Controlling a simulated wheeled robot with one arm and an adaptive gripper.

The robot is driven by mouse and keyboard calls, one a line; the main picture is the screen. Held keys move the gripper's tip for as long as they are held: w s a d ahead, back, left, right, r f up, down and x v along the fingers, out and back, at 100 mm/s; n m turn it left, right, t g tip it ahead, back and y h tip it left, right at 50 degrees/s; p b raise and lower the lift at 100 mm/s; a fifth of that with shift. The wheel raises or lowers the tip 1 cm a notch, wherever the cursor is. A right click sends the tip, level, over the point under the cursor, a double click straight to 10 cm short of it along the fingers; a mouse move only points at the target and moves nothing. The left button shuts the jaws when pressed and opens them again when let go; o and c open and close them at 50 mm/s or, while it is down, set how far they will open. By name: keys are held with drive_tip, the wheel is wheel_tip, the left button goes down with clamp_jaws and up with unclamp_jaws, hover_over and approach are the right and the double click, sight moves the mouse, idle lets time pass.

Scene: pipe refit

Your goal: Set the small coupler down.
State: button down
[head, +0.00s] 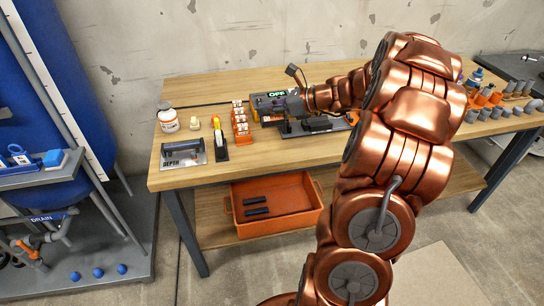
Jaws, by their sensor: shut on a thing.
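My gripper (283,107) is at the end of my copper arm, low over the back middle of the wooden workbench (225,177). It is beside the dark device with the green OFF display (276,94). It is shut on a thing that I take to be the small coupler. The coupler is too small and too hidden by the gripper and wrist to make out. I cannot tell whether it touches anything below. Several grey and orange pipe fittings (503,111) stand at the bench's right end.
An orange bin (279,224) with black pieces sits on the lower shelf.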

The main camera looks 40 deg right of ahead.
drive_tip(key=s+d+f+b, duration=0.1)
drive_tip(key=s+d+f, duration=0.65)
drive_tip(key=s, duration=0.45)
drive_tip(key=shift+n, duration=0.3)
drive_tip(key=x, duration=0.5)
drive_tip(key=w+d+r+p+x, duration=0.1)
drive_tip(key=x, duration=0.4)
drive_tip(key=w+d+x, duration=0.1)
drive_tip(key=x, duration=0.4)
drive_tip(key=shift+w+r+p, duration=0.15)
drive_tip(key=shift+w+p, duration=0.15)
drive_tip(key=shift+w, duration=0.15)
drive_tip(key=shift+f, duration=0.3)
drive_tip(key=shift+f, duration=0.15)
drive_tip(key=c, duration=1.3)
unclamp_jaws()
drive_tip(key=shift+o, duration=0.2)
